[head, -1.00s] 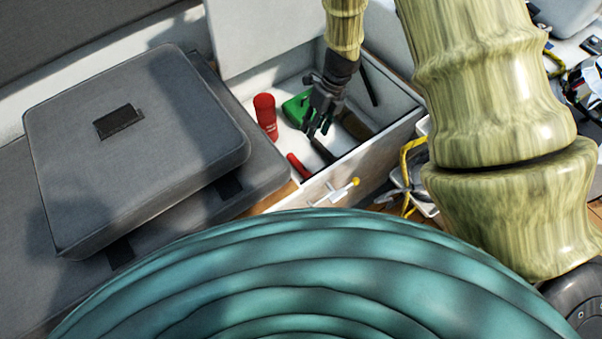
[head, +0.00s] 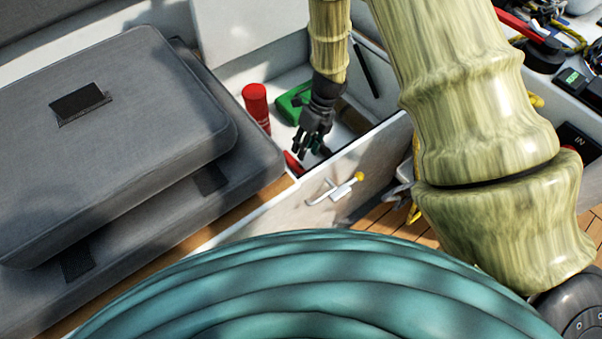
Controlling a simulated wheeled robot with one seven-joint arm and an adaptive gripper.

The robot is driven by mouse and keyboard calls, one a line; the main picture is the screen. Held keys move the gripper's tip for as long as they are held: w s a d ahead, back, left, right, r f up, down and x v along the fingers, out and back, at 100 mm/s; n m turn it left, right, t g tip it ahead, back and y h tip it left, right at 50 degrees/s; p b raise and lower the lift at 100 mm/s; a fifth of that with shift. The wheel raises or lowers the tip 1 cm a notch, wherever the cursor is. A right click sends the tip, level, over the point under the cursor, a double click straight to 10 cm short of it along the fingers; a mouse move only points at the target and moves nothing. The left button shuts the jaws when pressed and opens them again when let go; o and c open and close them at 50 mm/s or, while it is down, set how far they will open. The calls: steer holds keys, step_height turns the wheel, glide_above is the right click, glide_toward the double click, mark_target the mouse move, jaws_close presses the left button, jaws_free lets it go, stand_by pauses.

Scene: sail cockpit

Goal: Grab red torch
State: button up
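A red cylinder (head: 256,104) with small pale markings stands upright in the open locker, left of my gripper. A second red object (head: 293,163), low near the locker's front wall, is mostly hidden; only a short piece shows. I cannot tell for sure which of the two is the torch. My gripper (head: 308,152) points down inside the locker, just right of and above the low red piece. Its fingers look apart with nothing visible between them. I cannot tell whether they touch the red piece.
A green object (head: 293,101) lies behind my gripper in the locker (head: 352,172). Grey cushions (head: 140,110) fill the left. Several tools and cables lie at the upper right.

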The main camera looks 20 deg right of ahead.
mark_target(299, 165)
steer(key=shift+b+x, duration=1.9)
steer(key=shift+x, duration=2.1)
jaws_close()
